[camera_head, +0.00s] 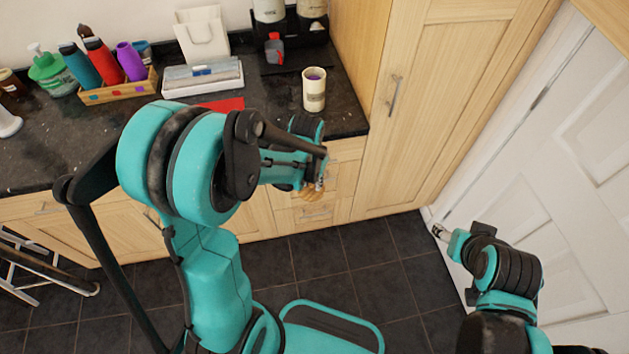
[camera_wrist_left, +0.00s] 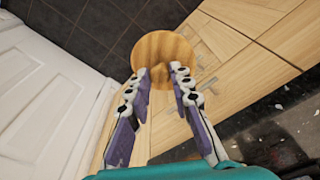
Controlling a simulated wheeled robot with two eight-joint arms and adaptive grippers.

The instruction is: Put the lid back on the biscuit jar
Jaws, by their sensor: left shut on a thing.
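The biscuit jar appears to be the cream, open-topped container (camera_head: 314,94) standing on the dark counter near its right end, with something purple inside. My left gripper (camera_head: 317,183) is in front of the counter edge, below and apart from the jar in the head view. In the left wrist view the left gripper (camera_wrist_left: 158,74) is shut on a round wooden lid (camera_wrist_left: 163,47), which lies between and beyond its fingertips. A little of the lid (camera_head: 313,194) shows in the head view; the arm hides the rest. My right gripper (camera_head: 440,231) is near the white door, its fingers unclear.
A wooden caddy (camera_head: 119,90) with bottles stands at the counter's left, beside a green pump bottle (camera_head: 50,72). A white tray (camera_head: 203,87) and white bag (camera_head: 202,38) are at the back. A tall wooden cabinet (camera_head: 446,80) borders the counter's right end.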

